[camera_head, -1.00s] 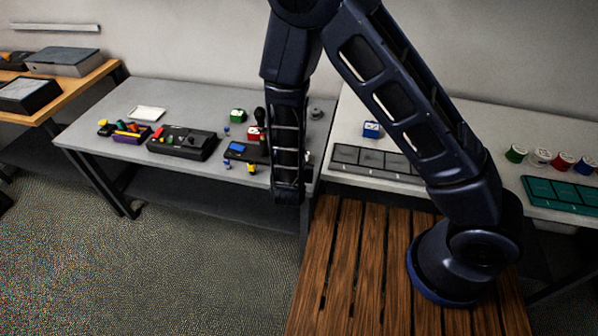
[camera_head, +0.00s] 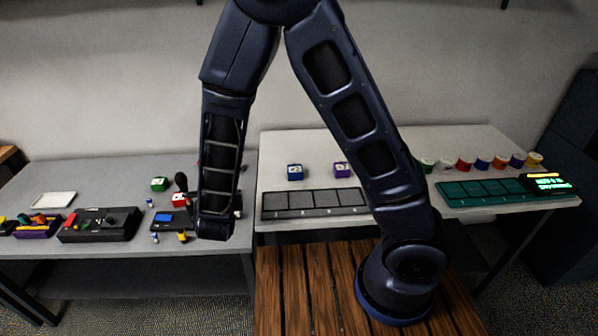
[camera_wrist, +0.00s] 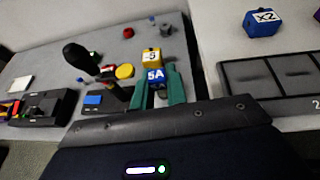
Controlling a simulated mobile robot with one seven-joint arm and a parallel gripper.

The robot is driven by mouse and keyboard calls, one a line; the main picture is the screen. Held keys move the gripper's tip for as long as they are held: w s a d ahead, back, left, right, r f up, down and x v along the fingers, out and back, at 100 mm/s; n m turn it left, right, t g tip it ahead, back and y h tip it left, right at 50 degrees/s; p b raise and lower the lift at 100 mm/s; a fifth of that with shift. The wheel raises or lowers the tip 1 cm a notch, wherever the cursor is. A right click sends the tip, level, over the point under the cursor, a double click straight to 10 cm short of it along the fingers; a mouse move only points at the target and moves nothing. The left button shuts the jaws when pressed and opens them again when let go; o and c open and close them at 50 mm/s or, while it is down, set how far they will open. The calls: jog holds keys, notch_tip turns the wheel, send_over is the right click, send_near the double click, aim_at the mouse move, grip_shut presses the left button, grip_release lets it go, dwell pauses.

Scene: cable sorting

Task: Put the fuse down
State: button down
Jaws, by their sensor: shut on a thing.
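In the wrist view my gripper (camera_wrist: 158,88) has teal fingers and is shut on a small blue fuse (camera_wrist: 155,76) marked 5A. The fuse sits between the fingertips, with its label facing the camera. A yellow block (camera_wrist: 152,57) with a mark on it shows just beyond the fuse; I cannot tell how far apart they are. In the head view my forearm hangs over the front right part of the left grey table (camera_head: 110,180) and hides the gripper and the fuse.
A black-knobbed lever (camera_wrist: 85,62), a red block (camera_head: 180,199) and a black device with a blue screen (camera_head: 170,219) stand close left of my gripper. A grey compartment tray (camera_head: 315,204), a blue block (camera_head: 295,172) and a purple block (camera_head: 342,169) are on the right table.

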jog(key=shift+w, duration=0.1)
jog(key=w+d+r+m+g+h, duration=0.15)
jog(key=w+d+m+h, duration=0.3)
jog(key=w+d, duration=0.75)
jog(key=w+d+r+m+g+h, duration=0.1)
jog(key=w+d+r+m+h, duration=0.5)
jog(key=w, duration=1)
jog(key=w+d+m+g+h, duration=0.1)
jog(key=w+d, duration=0.2)
jog(key=d, duration=0.3)
jog(key=w+d+f+g, duration=0.1)
jog(key=w+d, duration=0.2)
jog(key=d, duration=0.3)
jog(key=w+d+m+g+h, duration=0.1)
jog(key=w+d, duration=0.1)
jog(key=d, duration=0.5)
jog(key=w+d+r+m+g+h, duration=0.1)
jog(key=d+r+m+g, duration=0.2)
jog(key=d, duration=1.5)
jog(key=w+d+r+m+g+h, duration=0.1)
jog(key=d+m+g, duration=0.35)
jog(key=d, duration=1.25)
jog(key=shift+n, duration=0.5)
notch_tip(320, 180, down, 19)
jog(key=shift+s+f, duration=0.1)
jog(key=shift+f, duration=0.1)
